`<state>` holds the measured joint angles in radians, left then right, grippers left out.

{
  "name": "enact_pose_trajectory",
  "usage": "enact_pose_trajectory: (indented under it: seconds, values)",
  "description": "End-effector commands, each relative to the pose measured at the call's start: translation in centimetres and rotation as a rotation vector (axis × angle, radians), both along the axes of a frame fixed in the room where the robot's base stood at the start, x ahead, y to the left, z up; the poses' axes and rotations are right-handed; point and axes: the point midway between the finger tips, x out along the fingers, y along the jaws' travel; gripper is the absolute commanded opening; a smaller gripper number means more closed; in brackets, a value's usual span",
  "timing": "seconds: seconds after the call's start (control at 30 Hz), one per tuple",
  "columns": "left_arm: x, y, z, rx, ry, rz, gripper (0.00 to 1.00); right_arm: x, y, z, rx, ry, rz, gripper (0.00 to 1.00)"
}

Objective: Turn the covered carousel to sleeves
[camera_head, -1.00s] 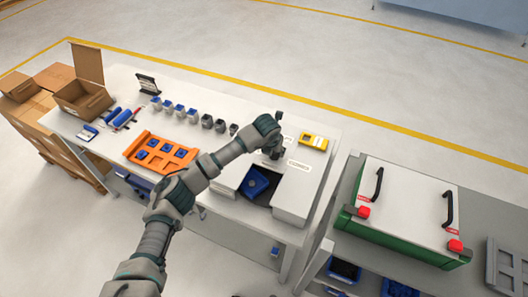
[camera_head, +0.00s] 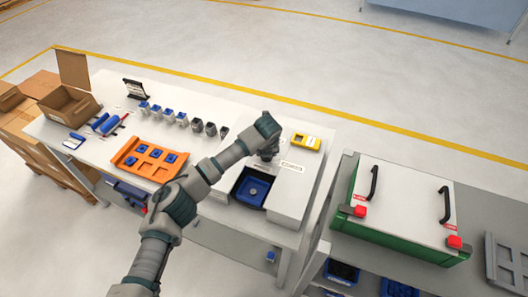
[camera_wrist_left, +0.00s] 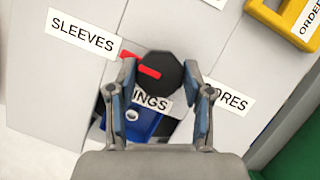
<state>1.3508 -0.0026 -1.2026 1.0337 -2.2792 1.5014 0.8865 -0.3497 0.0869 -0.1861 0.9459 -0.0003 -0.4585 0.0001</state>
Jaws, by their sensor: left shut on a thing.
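The covered carousel is a white box (camera_head: 289,197) on the bench, with a front opening that shows a blue bin (camera_head: 252,190) inside. In the left wrist view its dark knob (camera_wrist_left: 172,84) has a red pointer (camera_wrist_left: 140,65) aimed up-left toward the SLEEVES label (camera_wrist_left: 82,33). A label ending in INGS (camera_wrist_left: 152,104), partly hidden, lies below the knob, and one ending in RES (camera_wrist_left: 231,101) lies to the right. My left gripper (camera_head: 267,155) is shut on the knob from above, its fingers (camera_wrist_left: 160,75) on either side. My right gripper is not in view.
An orange tray (camera_head: 125,153) with blue parts and a row of small cups (camera_head: 182,118) stand left of the carousel. A yellow device (camera_head: 306,141) lies behind it. A green-sided case (camera_head: 400,238) with black handles stands on the bench to the right.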

Motion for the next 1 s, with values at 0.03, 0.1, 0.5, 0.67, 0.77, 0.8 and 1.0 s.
enact_pose_trajectory:
  seconds: [0.03, 0.1, 0.5, 0.67, 0.77, 0.8, 1.0]
  values:
    - [0.13, -0.07, 0.15, -0.001, -0.006, 0.002, 0.0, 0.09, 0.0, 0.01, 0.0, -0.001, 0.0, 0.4]
    - [0.13, -0.12, 0.15, -0.001, -0.006, 0.004, 0.0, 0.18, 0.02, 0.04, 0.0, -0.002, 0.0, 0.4]
    - [0.12, -0.12, 0.16, 0.0, -0.006, 0.005, 0.53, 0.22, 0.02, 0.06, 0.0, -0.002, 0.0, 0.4]
    - [0.06, -0.1, 0.13, 0.0, -0.004, 0.005, 0.75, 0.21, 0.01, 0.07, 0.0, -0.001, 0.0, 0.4]
    - [0.01, -0.11, 0.1, 0.0, -0.003, 0.005, 0.75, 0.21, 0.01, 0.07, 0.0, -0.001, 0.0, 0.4]
    - [-0.02, -0.11, 0.1, 0.001, -0.003, 0.006, 0.75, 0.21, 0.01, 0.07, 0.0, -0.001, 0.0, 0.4]
    - [-0.25, -0.07, 0.77, 0.0, -0.003, 0.005, 0.75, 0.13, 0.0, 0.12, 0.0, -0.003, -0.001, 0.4]
